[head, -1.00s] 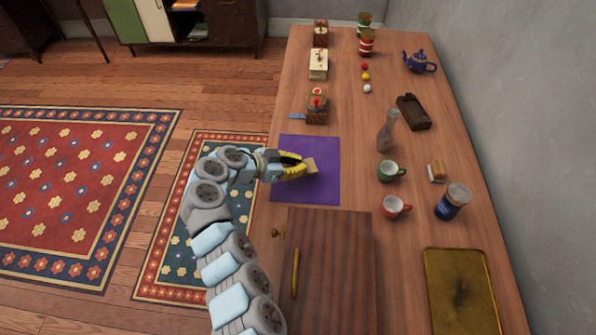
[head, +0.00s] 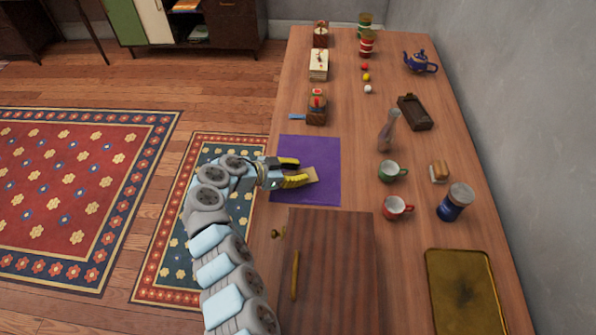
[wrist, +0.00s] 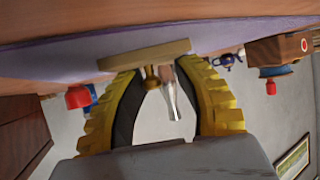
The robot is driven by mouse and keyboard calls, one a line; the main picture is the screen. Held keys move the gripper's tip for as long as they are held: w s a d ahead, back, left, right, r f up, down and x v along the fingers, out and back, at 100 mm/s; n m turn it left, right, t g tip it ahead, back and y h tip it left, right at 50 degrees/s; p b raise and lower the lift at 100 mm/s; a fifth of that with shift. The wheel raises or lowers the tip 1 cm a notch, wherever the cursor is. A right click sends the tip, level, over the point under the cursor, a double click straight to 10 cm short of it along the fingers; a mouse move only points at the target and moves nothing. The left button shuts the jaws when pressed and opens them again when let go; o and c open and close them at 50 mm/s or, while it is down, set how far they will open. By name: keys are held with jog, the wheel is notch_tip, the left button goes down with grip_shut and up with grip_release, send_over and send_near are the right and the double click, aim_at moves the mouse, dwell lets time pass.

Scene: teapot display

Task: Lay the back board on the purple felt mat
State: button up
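In the wrist view, where the table is at the top, the board (wrist: 145,54) appears against the mat (wrist: 230,35), just beyond my fingertips. I cannot tell whether it lies fully flat. My gripper (head: 305,172) is low over the mat, its yellow fingers spread apart with a clear gap between them. A small brass knob-like piece (wrist: 151,78) shows below the board in that gap.
A wooden box with a blue handle (head: 316,110) stands beyond the mat, and a striped cabinet (head: 335,265) stands on the near side.

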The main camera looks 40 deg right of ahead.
dwell(0.3)
jog(key=shift+r, duration=0.15)
jog(key=shift+a+r+p, duration=0.2)
jog(key=shift+a+p, duration=0.05)
jog(key=shift+p, duration=0.1)
jog(key=p+v, duration=0.2)
jog(key=v, duration=0.9)
jog(key=shift+w+a, duration=0.1)
jog(key=shift+a, duration=0.05)
